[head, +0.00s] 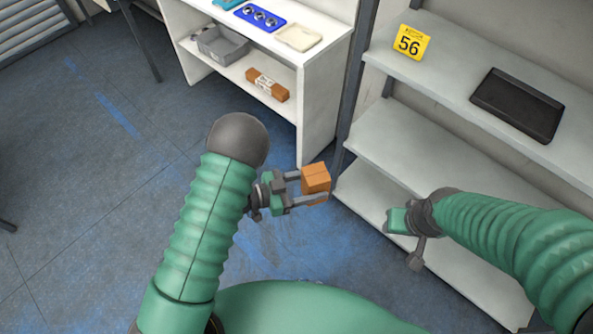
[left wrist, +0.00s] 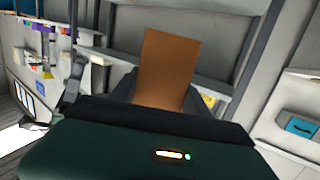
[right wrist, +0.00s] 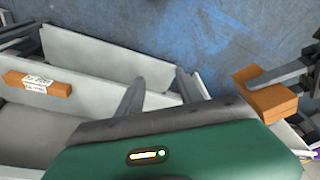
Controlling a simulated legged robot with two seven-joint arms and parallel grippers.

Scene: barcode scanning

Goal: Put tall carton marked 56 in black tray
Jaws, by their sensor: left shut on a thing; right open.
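An orange-brown carton (head: 316,178) is held between the fingers of my left gripper (head: 308,189), above the floor in front of the shelves. It also stands up between the fingers in the left wrist view (left wrist: 170,65) and shows at the right of the right wrist view (right wrist: 268,98). I can read no number on its visible faces. The black tray (head: 517,104) lies empty on the top grey shelf at the right. A yellow card reading 56 (head: 411,42) stands left of the tray. My right gripper (head: 397,221) is open and empty, in front of the lower grey shelves.
A white shelf unit (head: 328,55) at the top holds a blue holder (head: 259,18), a cream dish (head: 299,37), a grey bin (head: 222,45) and a brown box with a white label (head: 267,84). A dark upright post (head: 355,80) stands between the two shelf units.

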